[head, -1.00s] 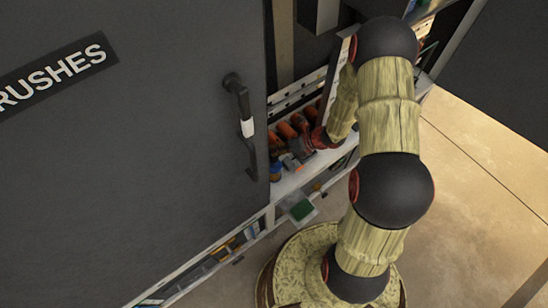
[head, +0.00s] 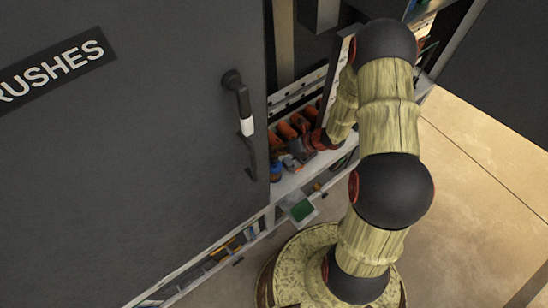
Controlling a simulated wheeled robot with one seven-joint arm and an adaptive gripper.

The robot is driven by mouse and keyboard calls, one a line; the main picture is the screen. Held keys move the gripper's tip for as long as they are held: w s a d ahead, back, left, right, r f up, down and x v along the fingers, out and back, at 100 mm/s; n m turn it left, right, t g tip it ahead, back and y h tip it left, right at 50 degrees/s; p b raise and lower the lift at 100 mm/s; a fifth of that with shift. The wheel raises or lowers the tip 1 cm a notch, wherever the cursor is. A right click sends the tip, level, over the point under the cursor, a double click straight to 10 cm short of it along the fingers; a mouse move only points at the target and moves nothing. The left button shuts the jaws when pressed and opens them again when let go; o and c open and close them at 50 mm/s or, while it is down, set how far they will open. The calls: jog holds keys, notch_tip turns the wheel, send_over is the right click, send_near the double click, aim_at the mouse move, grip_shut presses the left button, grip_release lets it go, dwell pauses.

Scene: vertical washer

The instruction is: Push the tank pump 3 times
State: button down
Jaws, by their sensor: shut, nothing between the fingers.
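My arm reaches down from the upper right, and its red wrist joint sits over a white shelf (head: 287,186). My gripper (head: 295,163) is a small grey shape at the end of the wrist, low among the items on the shelf. It is shut with nothing held. I cannot make out a tank pump for certain in the head view. A small blue item (head: 276,171) stands on the shelf just left of my gripper; whether they touch is not clear.
A large dark door (head: 140,150) with a handle (head: 241,118) fills the left. Orange tools (head: 287,131) crowd the shelf behind my gripper. A small green-filled tray (head: 300,209) juts out below the shelf. The tan floor (head: 475,190) at right is clear.

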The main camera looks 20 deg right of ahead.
jog(key=shift+f+b, duration=0.85)
jog(key=shift+f, duration=0.3)
dwell(0.9)
jog(key=shift+r, duration=0.1)
jog(key=shift+r+p, duration=1.4)
jog(key=shift+r, duration=0.15)
notch_tip(320, 180, up, 5)
jog(key=p, duration=0.4)
jog(key=shift+r, duration=0.1)
dwell(0.6)
